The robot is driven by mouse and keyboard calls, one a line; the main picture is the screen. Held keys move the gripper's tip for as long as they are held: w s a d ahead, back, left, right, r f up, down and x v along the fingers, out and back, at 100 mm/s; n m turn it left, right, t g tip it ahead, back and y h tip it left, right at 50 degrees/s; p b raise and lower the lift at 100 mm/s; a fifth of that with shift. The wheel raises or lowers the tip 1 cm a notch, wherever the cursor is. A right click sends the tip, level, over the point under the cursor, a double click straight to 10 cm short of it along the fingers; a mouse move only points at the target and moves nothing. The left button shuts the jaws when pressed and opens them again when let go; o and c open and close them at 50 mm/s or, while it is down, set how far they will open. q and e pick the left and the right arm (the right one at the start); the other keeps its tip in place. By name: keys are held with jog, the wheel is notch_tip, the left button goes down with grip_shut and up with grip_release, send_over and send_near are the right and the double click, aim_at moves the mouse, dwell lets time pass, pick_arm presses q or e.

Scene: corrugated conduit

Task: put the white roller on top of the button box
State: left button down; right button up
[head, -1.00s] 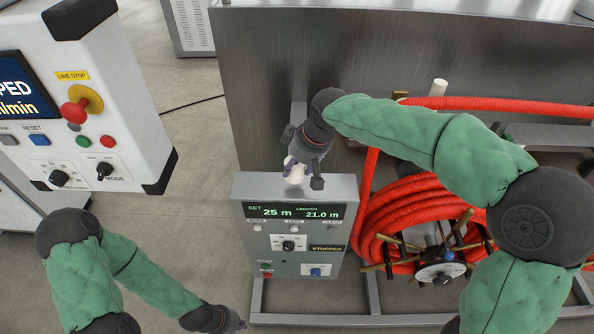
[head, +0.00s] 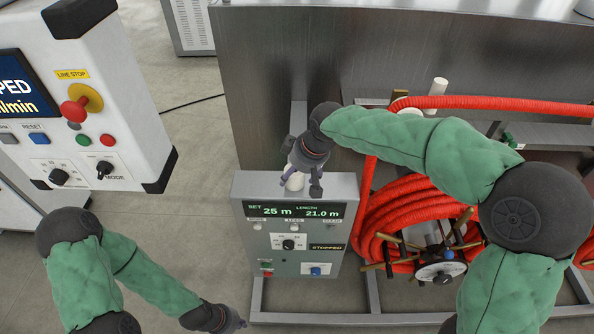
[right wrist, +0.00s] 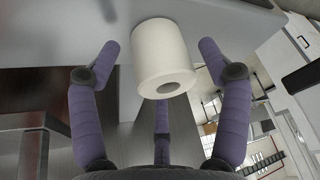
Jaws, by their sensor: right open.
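The white roller (right wrist: 160,55) rests on the grey top of the button box (right wrist: 75,40), between my right gripper's spread fingers in the right wrist view. The fingers stand apart from its sides. In the head view the roller (head: 293,181) is a small white shape at the top of the button box (head: 322,187), partly covered by my right gripper (head: 300,183). My right gripper is open just above and behind it. My left gripper (head: 238,323) is low at the bottom of the head view, away from the box; its fingers are too small to judge.
A coil of red corrugated conduit (head: 400,215) sits on a reel right of the box, with one run stretching right. A white control cabinet (head: 100,95) with a red stop button stands at left. A large metal panel (head: 270,60) rises behind. Floor is free between cabinet and box.

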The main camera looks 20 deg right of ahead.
jog(key=v, duration=1.2)
